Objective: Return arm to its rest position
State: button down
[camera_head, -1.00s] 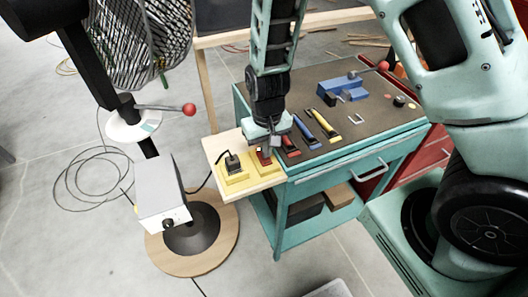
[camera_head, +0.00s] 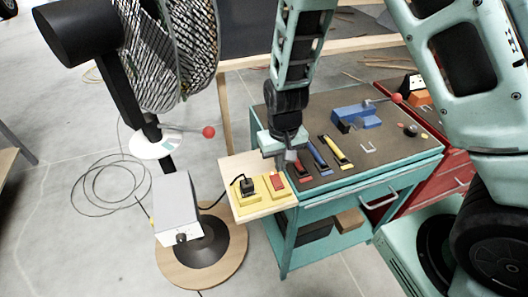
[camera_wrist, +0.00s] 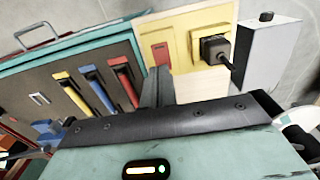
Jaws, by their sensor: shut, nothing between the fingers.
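My gripper (camera_head: 291,155) hangs at the end of my arm, low over the left edge of the workbench top (camera_head: 360,158), beside the yellow socket plates. In the wrist view its fingers (camera_wrist: 158,86) are together with nothing between them. A black plug (camera_head: 247,187) with a cable sits in the left yellow plate, and it also shows in the wrist view (camera_wrist: 214,48). A red switch (camera_head: 277,181) is on the right yellow plate. Both plates are on a pale wooden board (camera_head: 262,212). I cannot tell the exact gap between my gripper and the bench.
Red, blue and yellow-handled tools (camera_head: 337,152) lie right of my gripper. A blue vise (camera_head: 357,116) stands farther back. At left, a large fan (camera_head: 165,50) stands with a grey box (camera_head: 178,209) on its round wooden base (camera_head: 233,248). Cables (camera_head: 85,190) loop on the floor.

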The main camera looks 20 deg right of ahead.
jog(key=s+a+r+n+y+b, duration=0.2)
jog(key=s+a+r+n+b, duration=0.2)
jog(key=s+a+r, duration=0.45)
jog(key=s+d+r+n+h+b, duration=0.1)
jog(key=s+d+r+n+b, duration=0.1)
jog(key=s, duration=0.9)
notch_tip(320, 180, up, 2)
jog(key=shift+s+r+n, duration=0.1)
jog(key=shift+s+n, duration=0.2)
jog(key=shift+n, duration=0.6)
jog(key=shift+d, duration=0.1)
